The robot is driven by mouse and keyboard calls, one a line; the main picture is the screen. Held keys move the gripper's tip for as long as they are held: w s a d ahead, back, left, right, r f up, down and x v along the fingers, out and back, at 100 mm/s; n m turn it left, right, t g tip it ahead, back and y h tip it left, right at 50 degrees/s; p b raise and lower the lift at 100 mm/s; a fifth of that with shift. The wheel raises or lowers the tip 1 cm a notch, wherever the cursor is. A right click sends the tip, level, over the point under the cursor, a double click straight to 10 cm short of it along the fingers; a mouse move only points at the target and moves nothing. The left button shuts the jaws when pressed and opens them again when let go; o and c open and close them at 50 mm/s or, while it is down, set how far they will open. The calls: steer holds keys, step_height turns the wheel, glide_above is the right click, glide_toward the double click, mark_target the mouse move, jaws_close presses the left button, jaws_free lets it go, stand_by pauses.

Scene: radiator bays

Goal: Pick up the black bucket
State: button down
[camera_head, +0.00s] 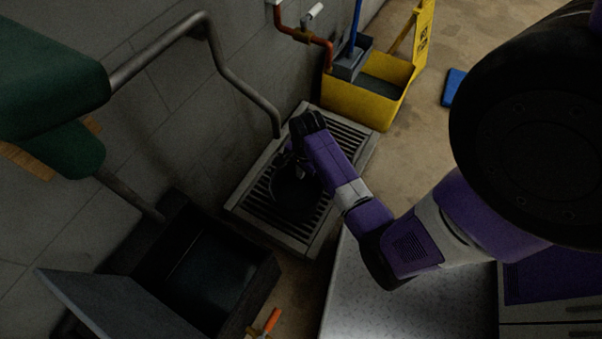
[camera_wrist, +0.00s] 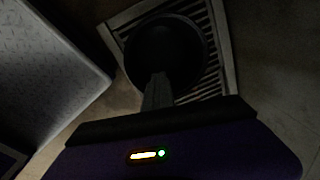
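The black bucket (camera_head: 293,196) stands on a slatted metal floor grate, and its round open top shows in the wrist view (camera_wrist: 165,48). My gripper (camera_head: 291,165) is at the bucket's far side in the head view, close to its rim. In the wrist view the fingers (camera_wrist: 157,92) show as one narrow dark shape overlapping the near rim. Whether they touch or grip the rim is too dark to tell. My arm hides part of the bucket's right side in the head view.
The metal grate (camera_head: 313,242) lies by the tiled wall. A yellow mop bucket (camera_head: 365,101) stands behind it, and a dark open-lidded bin (camera_head: 208,275) is at front left. A metal-topped surface (camera_head: 375,300) is at front right. A bent pipe (camera_head: 240,85) runs along the wall.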

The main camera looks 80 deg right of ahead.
steer(key=shift+c, duration=2.2)
jaws_free()
